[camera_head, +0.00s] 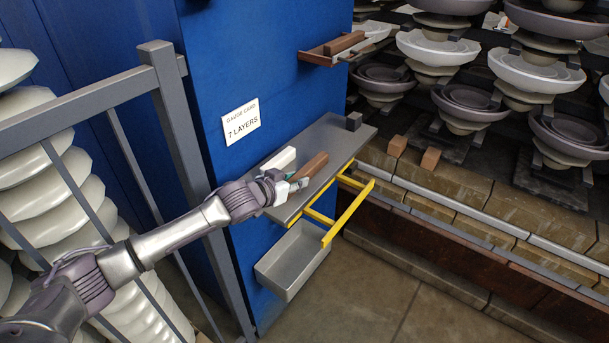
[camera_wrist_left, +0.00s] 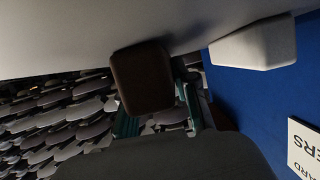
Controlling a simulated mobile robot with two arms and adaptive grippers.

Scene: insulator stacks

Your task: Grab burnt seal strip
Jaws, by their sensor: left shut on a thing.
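A brown seal strip (camera_head: 309,167) is at the grey metal shelf (camera_head: 325,140) on the blue wall. My left gripper (camera_head: 287,186) is shut on its near end. I cannot tell whether the strip touches the shelf. In the left wrist view the strip's dark brown end (camera_wrist_left: 142,78) shows between the green-sided fingers (camera_wrist_left: 160,115). A dark grey block (camera_head: 354,121) stands at the shelf's far end. My right gripper is out of view.
A yellow frame (camera_head: 349,212) juts out from the shelf, with a grey metal bin (camera_head: 292,262) below. A smaller shelf (camera_head: 318,56) above holds another brown strip (camera_head: 344,42). A grey railing (camera_head: 92,105) stands left; insulator stacks (camera_head: 440,47) fill the right.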

